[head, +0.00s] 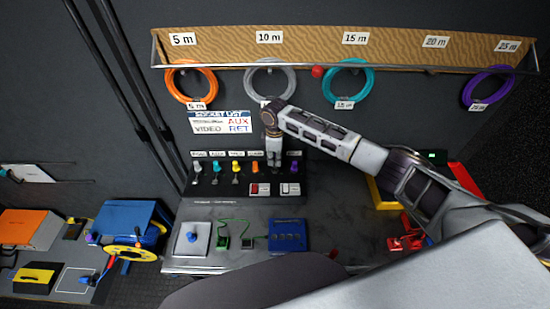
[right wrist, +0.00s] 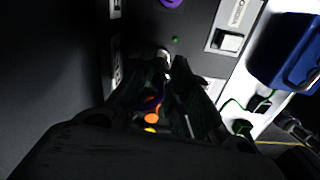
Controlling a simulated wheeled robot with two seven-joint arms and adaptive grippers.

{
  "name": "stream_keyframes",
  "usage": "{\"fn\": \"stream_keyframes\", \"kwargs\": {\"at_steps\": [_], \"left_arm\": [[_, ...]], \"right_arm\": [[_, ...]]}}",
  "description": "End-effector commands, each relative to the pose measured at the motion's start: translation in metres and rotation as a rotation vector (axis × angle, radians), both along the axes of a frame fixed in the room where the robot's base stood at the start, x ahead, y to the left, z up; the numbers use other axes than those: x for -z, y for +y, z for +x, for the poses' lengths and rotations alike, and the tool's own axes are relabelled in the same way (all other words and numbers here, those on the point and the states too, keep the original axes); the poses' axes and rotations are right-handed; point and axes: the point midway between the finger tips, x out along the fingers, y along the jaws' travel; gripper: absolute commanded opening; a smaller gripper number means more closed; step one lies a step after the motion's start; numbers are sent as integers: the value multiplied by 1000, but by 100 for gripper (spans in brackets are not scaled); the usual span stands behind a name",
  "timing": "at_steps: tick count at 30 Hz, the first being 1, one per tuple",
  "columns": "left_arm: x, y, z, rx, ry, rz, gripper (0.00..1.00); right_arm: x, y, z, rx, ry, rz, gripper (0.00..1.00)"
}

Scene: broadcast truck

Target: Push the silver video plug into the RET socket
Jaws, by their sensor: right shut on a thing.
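My right gripper (head: 274,164) is at the upright socket panel (head: 230,190), between the orange plug and the purple plug in the row. It is shut on the silver video plug. In the right wrist view its dark fingertips (right wrist: 168,68) meet around a small silver piece (right wrist: 164,56) close to the panel face. The gripper covers most of the plug and the socket there, so I cannot tell how far in the plug sits. A sign (head: 222,122) above reads SOCKET LIST, with VIDEO and RET on its lower line. My left gripper is not in view.
Cyan (head: 216,168), yellow (head: 236,167), orange (head: 255,168) and purple (head: 294,166) plugs line the panel. A red-and-white switch (head: 260,189) sits below. A blue box (head: 287,235) stands on the bench (head: 340,235). Coiled cables hang above, the teal one (head: 348,80) near my arm.

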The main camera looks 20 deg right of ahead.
Motion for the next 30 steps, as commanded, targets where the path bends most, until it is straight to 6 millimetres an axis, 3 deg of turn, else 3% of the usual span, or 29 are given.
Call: {"fn": "stream_keyframes", "kwargs": {"at_steps": [30], "left_arm": [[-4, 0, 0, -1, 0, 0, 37]], "right_arm": [[0, 0, 0, 0, 0, 0, 0]]}}
